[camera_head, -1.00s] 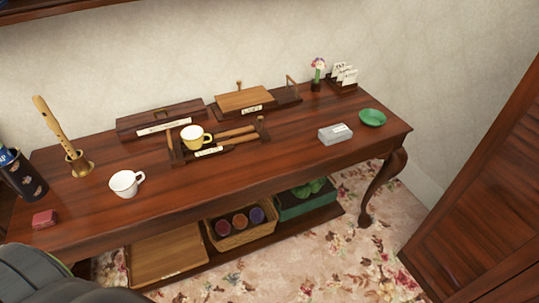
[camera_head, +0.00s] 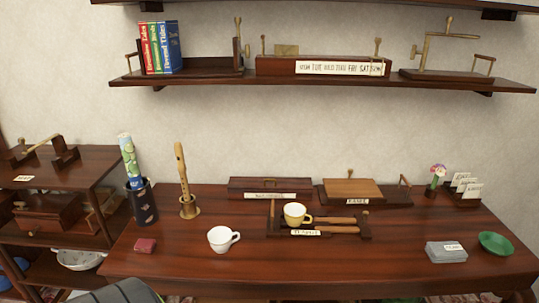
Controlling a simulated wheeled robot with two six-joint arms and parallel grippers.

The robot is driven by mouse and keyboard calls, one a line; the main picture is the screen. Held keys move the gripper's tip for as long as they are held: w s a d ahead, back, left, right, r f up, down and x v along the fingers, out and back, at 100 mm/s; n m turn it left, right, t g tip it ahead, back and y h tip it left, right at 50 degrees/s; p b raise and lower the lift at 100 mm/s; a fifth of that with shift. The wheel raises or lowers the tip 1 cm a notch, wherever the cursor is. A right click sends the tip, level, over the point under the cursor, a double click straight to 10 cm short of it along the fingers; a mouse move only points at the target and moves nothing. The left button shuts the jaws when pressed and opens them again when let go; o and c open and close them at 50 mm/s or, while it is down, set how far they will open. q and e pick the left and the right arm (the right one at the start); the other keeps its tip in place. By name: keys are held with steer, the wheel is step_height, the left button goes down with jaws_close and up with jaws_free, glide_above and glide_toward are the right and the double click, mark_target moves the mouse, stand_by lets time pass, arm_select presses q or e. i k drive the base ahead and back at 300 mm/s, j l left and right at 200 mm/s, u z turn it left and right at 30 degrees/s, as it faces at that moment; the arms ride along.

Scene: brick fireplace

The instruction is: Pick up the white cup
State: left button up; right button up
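The white cup (camera_head: 220,240) stands upright on the dark wooden table (camera_head: 330,272), left of the middle and towards the front, with its handle pointing right. Neither of my grippers shows in the head view. Nothing touches the white cup.
A small red block (camera_head: 145,246) lies left of the cup. A brass holder with a wooden flute (camera_head: 182,170) and a dark vase (camera_head: 143,203) stand behind. A grey box (camera_head: 446,252) and green bowl (camera_head: 495,244) are at right. A wall shelf (camera_head: 330,80) hangs above.

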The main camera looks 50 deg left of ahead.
mark_target(220, 238)
steer(key=u, duration=1.9)
